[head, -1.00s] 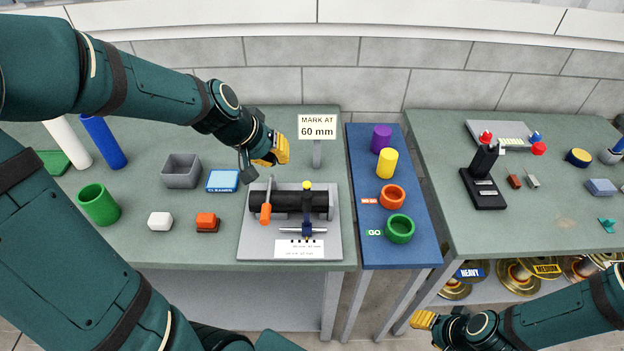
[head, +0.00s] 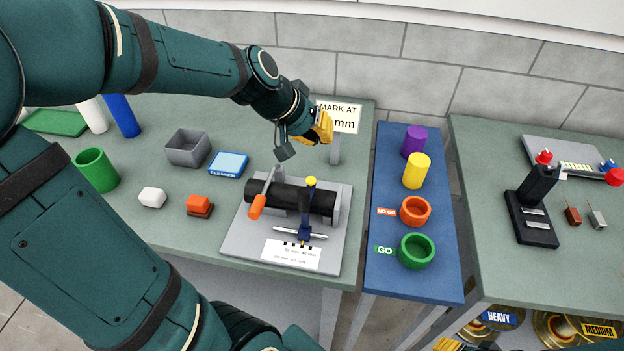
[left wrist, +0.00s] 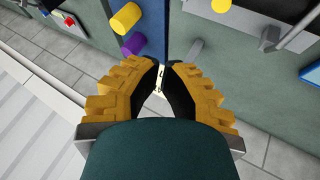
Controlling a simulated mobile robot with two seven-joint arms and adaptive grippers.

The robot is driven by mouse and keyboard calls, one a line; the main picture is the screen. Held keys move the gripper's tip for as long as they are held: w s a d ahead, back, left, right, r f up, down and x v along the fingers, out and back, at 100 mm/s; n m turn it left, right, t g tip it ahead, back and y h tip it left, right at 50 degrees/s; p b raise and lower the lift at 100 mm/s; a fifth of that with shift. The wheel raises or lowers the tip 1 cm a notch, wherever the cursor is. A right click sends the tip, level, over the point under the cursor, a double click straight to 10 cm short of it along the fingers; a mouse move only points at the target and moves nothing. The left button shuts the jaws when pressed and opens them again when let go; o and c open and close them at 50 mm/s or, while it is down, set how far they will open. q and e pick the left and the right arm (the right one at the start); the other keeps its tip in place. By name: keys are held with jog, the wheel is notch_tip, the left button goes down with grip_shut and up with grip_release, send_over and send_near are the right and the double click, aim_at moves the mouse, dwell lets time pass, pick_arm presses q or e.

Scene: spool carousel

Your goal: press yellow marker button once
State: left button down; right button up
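The yellow marker button (head: 311,181) is a small round knob on top of the blue marker slide (head: 305,228), at the black tube (head: 322,203) in the grey jig (head: 237,236). It also shows at the top edge of the left wrist view (left wrist: 221,5). My left gripper (head: 326,129) is above and behind the jig, apart from the button, and overlaps the sign in the head view. Its yellow fingers (left wrist: 166,64) have their tips nearly together, with nothing visibly held. My right gripper (head: 449,345) is mostly cut off at the bottom edge.
The "MARK AT ... mm" sign (head: 346,117) stands behind the jig, its number partly covered. An orange-handled lever (head: 257,206) is at the jig's left. The blue table (head: 390,280) at right holds purple and yellow cylinders and two rings. A grey bin (head: 188,148) is at left.

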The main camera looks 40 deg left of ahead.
pick_arm(q)
jog(key=shift+w+f, duration=0.1)
jog(key=b, duration=0.6)
send_over(311, 181)
jog(key=w, duration=0.1)
jog(key=f, duration=0.5)
jog(key=d+f, duration=0.1)
jog(key=f, duration=0.1)
jog(key=shift+w+f, duration=0.15)
jog(key=shift+f+b, duration=0.7)
jog(key=shift+b, duration=0.05)
jog(key=shift+f, duration=0.1)
jog(key=shift+f+b, duration=0.3)
jog(key=shift+b, duration=0.2)
jog(key=shift+f+b, duration=0.55)
dwell(0.5)
jog(key=shift+r, duration=0.15)
jog(key=shift+r+p, duration=0.8)
jog(key=shift+r, duration=0.05)
